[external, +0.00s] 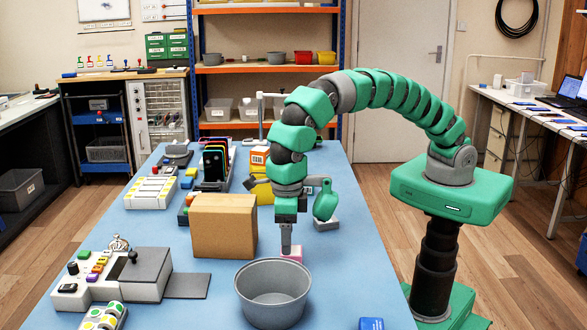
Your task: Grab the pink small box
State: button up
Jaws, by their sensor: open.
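The pink small box (291,253) stands on the blue table, just behind the grey bucket and right of the cardboard box. My gripper (304,235) is above and around it: one dark finger points down in front of the pink box and hides part of it. The other green finger shows to the right, well apart from the first. The jaws are open, and I cannot tell whether either finger touches the pink box.
A grey bucket (272,290) stands close in front of the pink box. A cardboard box (224,226) stands to its left. A control panel (115,274) lies at the front left, and a blue box (371,323) at the front edge. The table's right side is clear.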

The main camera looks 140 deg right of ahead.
aim_at(291, 258)
jog(key=f, duration=0.5)
jog(key=shift+a+f, duration=0.3)
jog(key=shift+a, duration=0.05)
jog(key=shift+r, duration=0.1)
jog(key=c, duration=1.1)
jog(key=shift+r, duration=0.15)
